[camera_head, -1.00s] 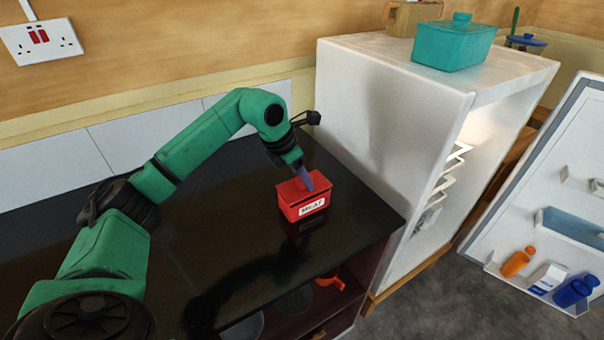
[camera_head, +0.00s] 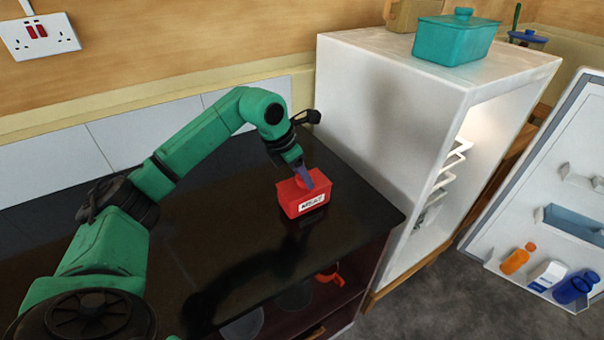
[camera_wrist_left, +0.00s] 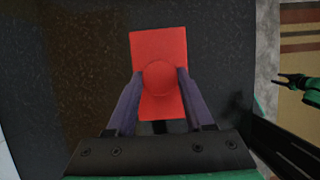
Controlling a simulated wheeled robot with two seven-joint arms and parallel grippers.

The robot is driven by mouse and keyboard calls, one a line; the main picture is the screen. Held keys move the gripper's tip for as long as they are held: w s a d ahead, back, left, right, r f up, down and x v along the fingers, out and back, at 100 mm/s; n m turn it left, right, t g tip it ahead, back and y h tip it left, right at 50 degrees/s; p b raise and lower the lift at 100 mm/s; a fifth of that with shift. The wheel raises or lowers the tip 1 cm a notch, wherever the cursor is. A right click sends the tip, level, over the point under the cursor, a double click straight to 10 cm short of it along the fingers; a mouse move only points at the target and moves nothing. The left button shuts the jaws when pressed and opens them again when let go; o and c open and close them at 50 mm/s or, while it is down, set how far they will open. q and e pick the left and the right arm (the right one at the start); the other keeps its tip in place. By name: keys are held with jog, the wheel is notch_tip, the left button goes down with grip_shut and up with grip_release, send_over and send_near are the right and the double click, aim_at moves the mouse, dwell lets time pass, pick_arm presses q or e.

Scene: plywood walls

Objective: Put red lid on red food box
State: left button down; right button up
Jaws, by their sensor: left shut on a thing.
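The red food box (camera_head: 303,207), with a white label on its front, stands on the dark counter near the fridge. The red lid (camera_head: 319,185) lies over its top, with no gap visible between them in the head view. My left gripper (camera_head: 306,180) points down from above and is shut on the lid's round knob. In the left wrist view, the two fingers (camera_wrist_left: 158,84) flank the knob, and the lid (camera_wrist_left: 158,45) spreads out behind and in front of it. The black gripper at the right of the wrist view appears to be my right one (camera_wrist_left: 290,80); it is small there.
A white fridge (camera_head: 375,120) stands right of the counter, with its door (camera_head: 560,170) open. A teal lidded box (camera_head: 452,44) sits on top of it. The dark counter (camera_head: 215,225) is clear around the red box. An open shelf shows below the counter's front edge.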

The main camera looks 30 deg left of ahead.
pick_arm(q)
jog(key=shift+f, duration=0.15)
jog(key=shift+c, duration=1)
grip_release()
jog(key=b+v, duration=0.1)
jog(key=v, duration=1.3)
jog(key=shift+r, duration=0.3)
